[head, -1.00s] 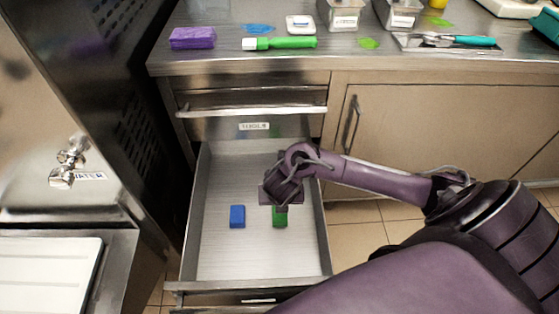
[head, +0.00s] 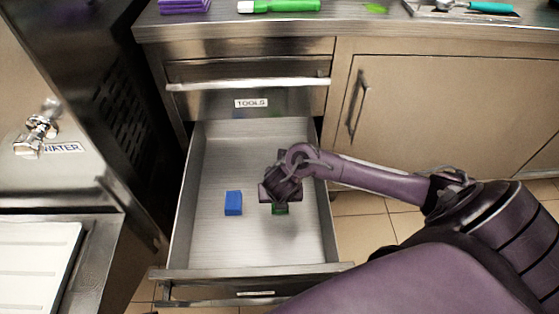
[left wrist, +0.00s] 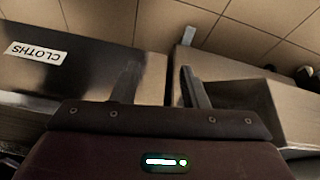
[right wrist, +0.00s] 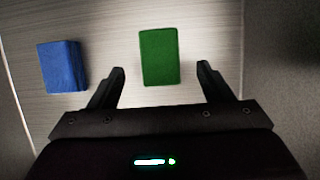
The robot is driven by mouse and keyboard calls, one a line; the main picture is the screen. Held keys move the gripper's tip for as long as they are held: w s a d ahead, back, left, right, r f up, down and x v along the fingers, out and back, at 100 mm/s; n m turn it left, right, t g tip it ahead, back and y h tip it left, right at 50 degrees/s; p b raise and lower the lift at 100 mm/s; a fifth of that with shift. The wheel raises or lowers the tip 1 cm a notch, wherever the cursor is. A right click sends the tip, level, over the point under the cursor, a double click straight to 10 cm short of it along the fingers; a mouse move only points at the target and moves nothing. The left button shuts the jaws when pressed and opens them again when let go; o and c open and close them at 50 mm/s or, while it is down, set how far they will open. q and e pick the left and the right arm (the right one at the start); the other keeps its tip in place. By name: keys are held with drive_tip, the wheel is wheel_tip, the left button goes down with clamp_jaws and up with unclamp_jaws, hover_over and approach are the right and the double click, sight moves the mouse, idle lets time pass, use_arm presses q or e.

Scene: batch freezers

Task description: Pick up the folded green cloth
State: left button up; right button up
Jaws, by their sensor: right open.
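The folded green cloth (right wrist: 160,56) lies flat in the open drawer (head: 205,150). In the right wrist view it sits ahead of and between the fingertips of my right gripper (right wrist: 162,72), which is open and empty. In the head view my right gripper (head: 279,196) is over the green cloth (head: 280,210) and hides most of it. My left gripper (left wrist: 157,72) shows only in the left wrist view. Its fingers are apart with nothing seen between them, near a drawer front with a CLOTHS label (left wrist: 36,53).
A folded blue cloth (head: 233,203) lies left of the green one; it also shows in the right wrist view (right wrist: 62,66). The drawer walls stand around both. Above is a closed TOOLS drawer (head: 250,103) and a counter (head: 215,27) with a purple cloth (head: 184,5).

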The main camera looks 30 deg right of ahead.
drive_tip(key=b+x, duration=0.1)
drive_tip(key=x, duration=0.2)
drive_tip(key=shift+f, duration=0.15)
drive_tip(key=shift+w+d+f+b, duration=0.1)
drive_tip(key=shift+w+f+b, duration=0.05)
drive_tip(key=shift+f+b, duration=0.2)
drive_tip(key=shift+r, duration=0.1)
drive_tip(key=c, duration=1)
use_arm(q)
drive_tip(key=d, duration=0.1)
drive_tip(key=w+d+t+h, duration=0.1)
drive_tip(key=shift+d+f+m, duration=0.15)
drive_tip(key=shift+d+m, duration=0.15)
drive_tip(key=shift+d, duration=0.1)
use_arm(e)
drive_tip(key=shift+c, duration=0.4)
drive_tip(key=shift+r, duration=0.1)
